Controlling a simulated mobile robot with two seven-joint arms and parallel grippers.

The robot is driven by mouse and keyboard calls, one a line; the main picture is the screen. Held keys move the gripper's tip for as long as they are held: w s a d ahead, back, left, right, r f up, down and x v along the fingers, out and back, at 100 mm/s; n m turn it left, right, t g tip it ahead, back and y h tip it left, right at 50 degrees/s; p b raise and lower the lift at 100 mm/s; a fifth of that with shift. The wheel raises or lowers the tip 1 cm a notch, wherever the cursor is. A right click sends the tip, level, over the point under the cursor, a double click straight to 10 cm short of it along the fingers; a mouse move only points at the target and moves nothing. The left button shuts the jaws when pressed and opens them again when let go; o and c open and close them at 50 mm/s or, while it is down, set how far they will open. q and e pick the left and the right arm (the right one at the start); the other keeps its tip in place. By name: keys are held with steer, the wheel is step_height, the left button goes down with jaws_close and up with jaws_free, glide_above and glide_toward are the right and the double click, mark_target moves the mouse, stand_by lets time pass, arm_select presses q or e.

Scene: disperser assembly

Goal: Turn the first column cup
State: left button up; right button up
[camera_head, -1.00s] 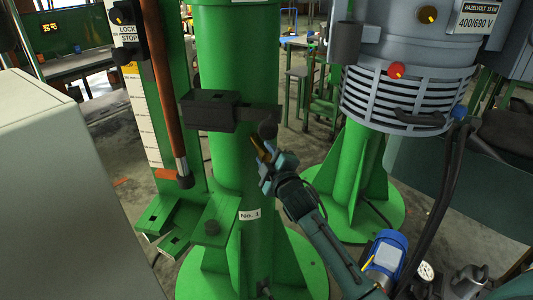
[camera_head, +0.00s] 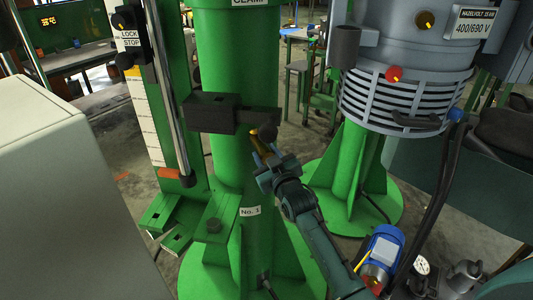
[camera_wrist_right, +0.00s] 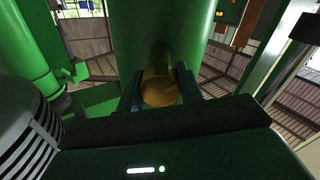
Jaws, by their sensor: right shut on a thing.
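The green column (camera_head: 234,60) stands upright in the head view, with a small "No." label and a dark block (camera_head: 211,113) clamped across its front. My right gripper (camera_head: 262,158) is just below this knob, shut on a brass-coloured cylindrical piece (camera_head: 257,143). In the right wrist view the round end of this brass piece (camera_wrist_right: 159,92) sits between the two dark fingers (camera_wrist_right: 158,88), against the green column. I cannot tell whether it is the cup. My left gripper is not in view.
A grey motor housing (camera_head: 405,60) on a green finned stand (camera_head: 352,175) is to the right. A pale box (camera_head: 60,200) fills the left edge. A green frame with a vertical rod (camera_head: 166,90) stands left of the column. A blue-capped device (camera_head: 384,250) is at lower right.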

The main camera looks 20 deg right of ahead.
steer(key=shift+m, duration=0.5)
steer(key=o, duration=1)
steer(key=s, duration=0.8)
steer(key=s+d+b, duration=0.1)
steer(key=s, duration=0.4)
steer(key=shift+s+d, duration=0.1)
